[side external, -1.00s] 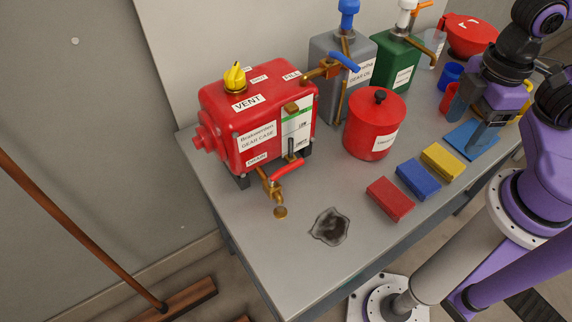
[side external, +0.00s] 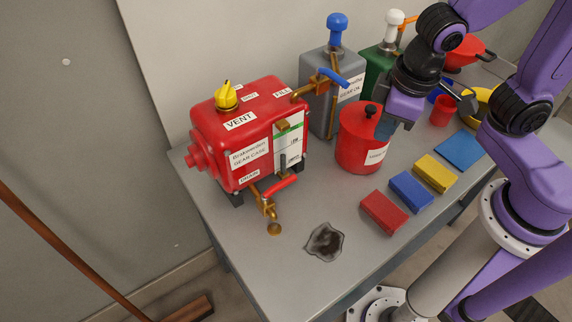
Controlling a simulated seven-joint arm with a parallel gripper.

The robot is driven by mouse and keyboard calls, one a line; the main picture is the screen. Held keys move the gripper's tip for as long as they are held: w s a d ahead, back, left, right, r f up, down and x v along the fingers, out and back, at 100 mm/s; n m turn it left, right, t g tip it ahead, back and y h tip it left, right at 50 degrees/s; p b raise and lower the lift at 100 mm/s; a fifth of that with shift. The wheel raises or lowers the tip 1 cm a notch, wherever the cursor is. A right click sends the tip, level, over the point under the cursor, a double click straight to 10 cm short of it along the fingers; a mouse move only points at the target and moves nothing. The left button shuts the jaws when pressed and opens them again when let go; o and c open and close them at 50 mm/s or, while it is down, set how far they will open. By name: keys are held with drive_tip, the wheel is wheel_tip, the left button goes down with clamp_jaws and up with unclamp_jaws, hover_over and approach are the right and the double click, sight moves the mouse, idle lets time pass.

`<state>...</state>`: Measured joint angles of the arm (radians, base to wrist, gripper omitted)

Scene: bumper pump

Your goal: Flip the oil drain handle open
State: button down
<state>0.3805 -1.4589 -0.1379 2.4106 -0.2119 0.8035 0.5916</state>
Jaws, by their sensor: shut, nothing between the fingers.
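The red gear case (side external: 246,135) stands at the left of the grey table, with VENT and DRAIN labels on it. Its oil drain is a brass tap (side external: 265,205) low on the front, with a red handle (side external: 280,187) slanting up to the right. My gripper (side external: 384,128) is shut and empty, pointing down by the right side of the red lidded can (side external: 358,150). It is well to the right of and above the drain handle. Whether it touches the can cannot be told.
Red (side external: 384,213), blue (side external: 411,190) and yellow (side external: 436,173) blocks lie in front of the can. A dark oily rag or stain (side external: 324,241) lies right of the tap. Grey (side external: 326,90) and green (side external: 380,72) pump containers stand behind. The table's front left is clear.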

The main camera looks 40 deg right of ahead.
sight(280, 187)
drive_tip(key=w+a+f+m+t, duration=0.1)
drive_tip(key=w+a+m, duration=0.2)
drive_tip(key=a, duration=0.4)
drive_tip(key=w+a+f+m+t, duration=0.1)
drive_tip(key=w+a+m, duration=0.2)
drive_tip(key=a, duration=0.4)
drive_tip(key=shift+w+m, duration=0.35)
drive_tip(key=shift+m, duration=0.25)
drive_tip(key=x, duration=1)
